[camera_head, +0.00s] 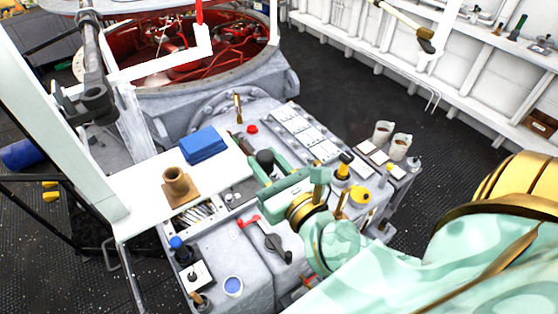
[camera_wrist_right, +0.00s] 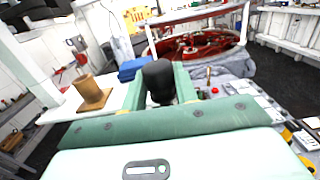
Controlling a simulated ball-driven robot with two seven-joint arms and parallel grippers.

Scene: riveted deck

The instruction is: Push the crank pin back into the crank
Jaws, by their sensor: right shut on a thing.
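My right gripper (camera_head: 268,168), mint green, reaches in from the lower right over the grey console. Its two fingers are shut on a black rounded knob (camera_head: 265,157), which I take to be the crank pin's handle. In the right wrist view the knob (camera_wrist_right: 158,78) stands upright between the fingers. The lower end of the pin and the crank under it are hidden by the gripper, so I cannot tell how deep the pin sits. My left gripper is not in view.
A white board (camera_head: 133,187) left of the gripper carries a blue box (camera_head: 204,145) and a brown cylinder on a square base (camera_head: 178,184). A black lever (camera_head: 278,247) is on the console's front. Two cups (camera_head: 399,147) and a yellow-and-black knob (camera_head: 344,165) stand to the right.

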